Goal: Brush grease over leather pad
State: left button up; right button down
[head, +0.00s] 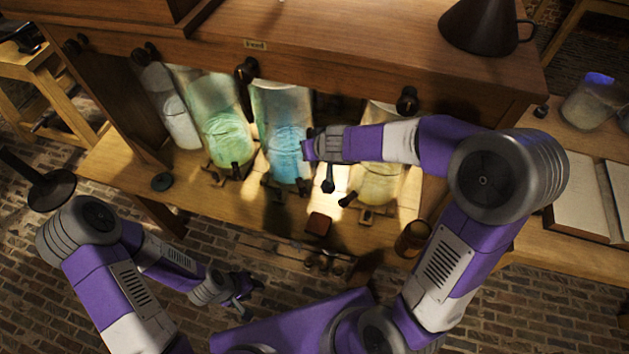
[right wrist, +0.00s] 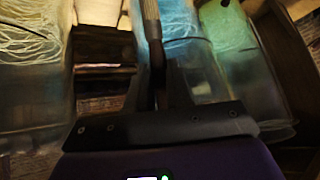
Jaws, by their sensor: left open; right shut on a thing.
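A small reddish-brown square piece (head: 319,224), which looks like the leather pad, lies on the front strip of the wooden bench. My right gripper (head: 312,150) is above and behind it, in front of the blue-lit jar. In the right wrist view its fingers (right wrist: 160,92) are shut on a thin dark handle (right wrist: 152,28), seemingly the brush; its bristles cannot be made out. My left gripper (head: 243,288) is open and empty, low in front of the bench. A small amber-brown pot (head: 412,238) stands at the bench's front right; its contents are unclear.
Glass jars lit green (head: 228,135), blue (head: 283,125) and yellowish (head: 379,180) stand behind, with dark fittings at their feet. A wooden upper shelf (head: 340,50) overhangs them. An open book (head: 580,195) lies at the right. A dark round-based stand (head: 52,190) is at the far left.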

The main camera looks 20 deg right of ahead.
aim_at(312, 168)
jog(key=f+n+y+b, duration=0.1)
jog(key=s+f+n+y+b, duration=0.1)
jog(key=f+y, duration=0.1)
jog(key=a+f+n+y+b, duration=0.1)
jog(key=f+n, duration=0.1)
jog(key=shift+s+a+f+b, duration=0.1)
jog(key=shift+s+f+b, duration=0.15)
jog(key=shift+s+b, duration=0.1)
jog(key=s+a+f+n+g+y+b, duration=0.1)
jog(key=s+f+n+y+b, duration=0.2)
jog(key=f+b, duration=0.3)
jog(key=shift+s+a+f+y+b, duration=0.25)
jog(key=shift+f+y+b, duration=0.1)
jog(key=shift+b, duration=0.9)
